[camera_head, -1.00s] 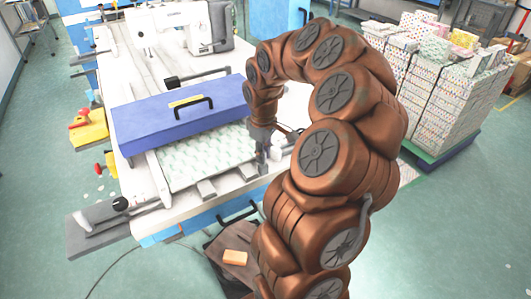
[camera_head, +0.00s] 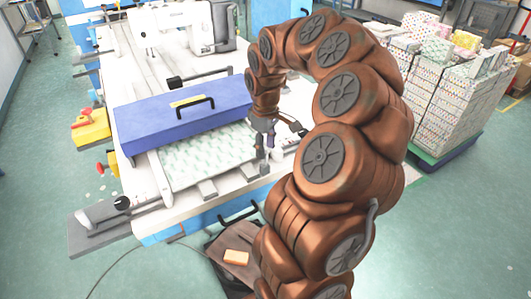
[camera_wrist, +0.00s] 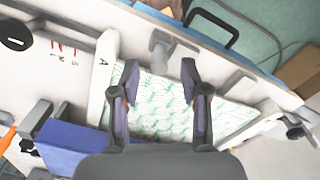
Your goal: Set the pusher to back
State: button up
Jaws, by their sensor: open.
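My gripper (camera_wrist: 160,82) is open and points down over the front of the white sewing table. Its two dark fingers with purple pads stand apart with nothing between the tips. In the head view my gripper (camera_head: 265,150) is at the right end of the patterned green-white sheet (camera_head: 205,157). In the wrist view a grey T-shaped piece (camera_wrist: 164,46), perhaps the pusher, lies just beyond the fingertips, near the table's front edge. I cannot tell whether the fingers touch it. The sheet (camera_wrist: 160,105) lies under the fingers.
A blue box-like cover (camera_head: 180,118) with a black handle lies behind the sheet. A white sewing machine (camera_head: 170,28) stands at the back. A black handle (camera_head: 238,214) juts from the table's front.

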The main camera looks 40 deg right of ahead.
aim_at(263, 167)
notch_tip(263, 167, up, 9)
dwell(0.3)
jog(key=shift+f, duration=0.1)
dwell(0.4)
jog(key=s+a+n, duration=0.1)
jog(key=s+a, duration=0.3)
jog(key=a, duration=0.6)
jog(key=s+a, duration=0.3)
jog(key=a, duration=0.7)
jog(key=s+a+f+m+g, duration=0.1)
jog(key=s+a+f, duration=0.2)
jog(key=s, duration=0.4)
jog(key=s+a+f+m, duration=0.2)
jog(key=s+a, duration=0.3)
jog(key=s, duration=0.3)
jog(key=shift+f+g, duration=0.4)
